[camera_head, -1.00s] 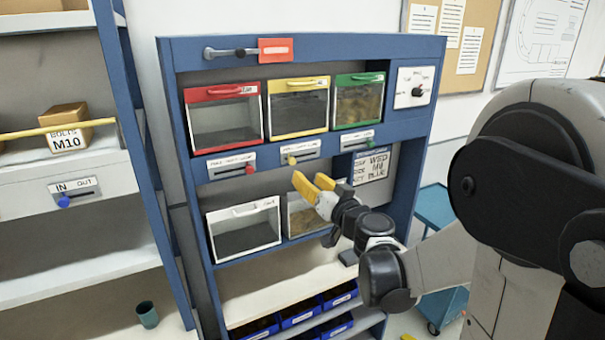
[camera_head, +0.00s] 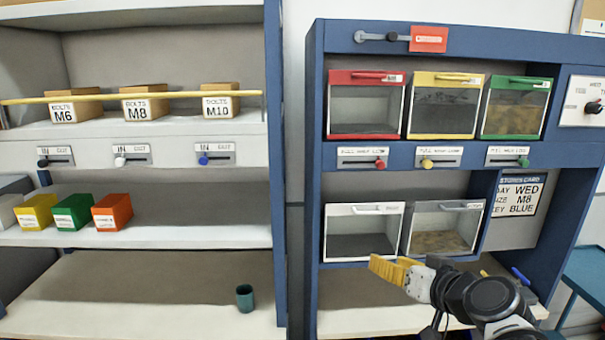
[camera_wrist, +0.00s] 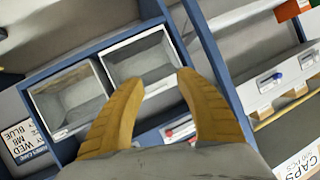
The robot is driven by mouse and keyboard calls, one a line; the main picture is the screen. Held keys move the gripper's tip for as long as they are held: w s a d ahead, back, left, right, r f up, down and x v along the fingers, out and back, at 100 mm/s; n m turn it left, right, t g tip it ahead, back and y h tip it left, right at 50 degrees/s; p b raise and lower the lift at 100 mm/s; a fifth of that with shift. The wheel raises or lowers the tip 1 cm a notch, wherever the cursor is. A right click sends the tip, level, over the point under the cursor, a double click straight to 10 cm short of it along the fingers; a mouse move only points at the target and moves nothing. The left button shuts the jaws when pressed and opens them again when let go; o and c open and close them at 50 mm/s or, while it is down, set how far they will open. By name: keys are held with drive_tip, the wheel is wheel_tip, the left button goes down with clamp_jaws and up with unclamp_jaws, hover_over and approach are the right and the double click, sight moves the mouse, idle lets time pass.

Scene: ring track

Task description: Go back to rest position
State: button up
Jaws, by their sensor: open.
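My gripper (camera_head: 388,270) has yellow fingers and is in front of the lower white-framed bins of the blue cabinet in the head view. In the wrist view my gripper (camera_wrist: 158,95) has its two yellow fingers apart, with nothing held between them. The left white-framed bin (camera_head: 362,209) and the right one (camera_head: 443,207) are just above and behind it. The wrist view also shows these two bins, tilted, beyond the fingertips. Part of my arm fills the bottom right of the head view.
The blue cabinet (camera_head: 313,120) holds red (camera_head: 366,78), yellow (camera_head: 445,78) and green (camera_head: 517,83) bins with sliders below. A stores card (camera_head: 518,195) reads WED, M8, BLUE. The left shelf holds bolt boxes (camera_head: 145,105), coloured boxes (camera_head: 73,212) and a teal cup (camera_head: 244,298).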

drive_tip(key=s+f+g+h+b, duration=0.2)
drive_tip(key=s+f+b, duration=0.5)
drive_tip(key=f, duration=0.5)
drive_tip(key=s+f+g+h+b, duration=0.2)
drive_tip(key=s+f+g+b, duration=0.2)
drive_tip(key=s+f+b, duration=0.4)
drive_tip(key=s+f, duration=0.3)
drive_tip(key=f, duration=0.2)
drive_tip(key=shift+s+d+f, duration=0.15)
drive_tip(key=shift+s+d, duration=0.1)
drive_tip(key=shift+s, duration=0.1)
